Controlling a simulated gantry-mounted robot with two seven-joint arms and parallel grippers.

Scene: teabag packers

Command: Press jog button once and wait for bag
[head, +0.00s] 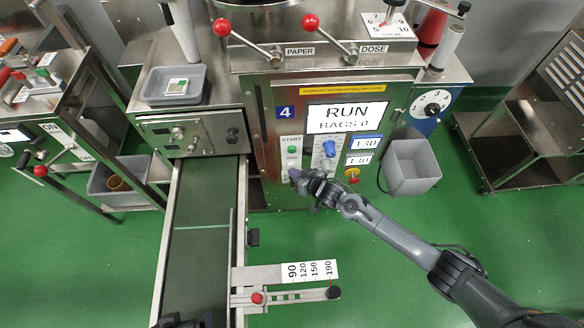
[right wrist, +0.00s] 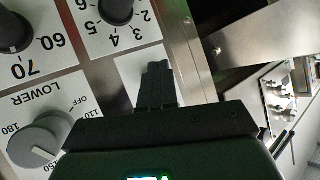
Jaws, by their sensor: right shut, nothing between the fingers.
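The machine's control panel (head: 268,130) carries a screen (head: 346,116) reading "RUN" and "BAGS 0". A green button (head: 292,150) sits under the START label, with a small label below it too small to read. My right gripper (head: 294,174) is shut and empty, its tips at the panel just below that label. It hides what lies under it, so I cannot tell whether a button is pressed. In the right wrist view, the shut fingers (right wrist: 157,82) point at a pale plate (right wrist: 130,68). No bag shows on the conveyor belt (head: 202,205).
A blue knob (head: 329,148) and a yellow-based red button (head: 351,173) are right of my gripper. A grey bin (head: 411,166) stands further right. A ruler arm (head: 290,297) juts from the belt's side. A dark part, possibly my left gripper, shows at the bottom edge.

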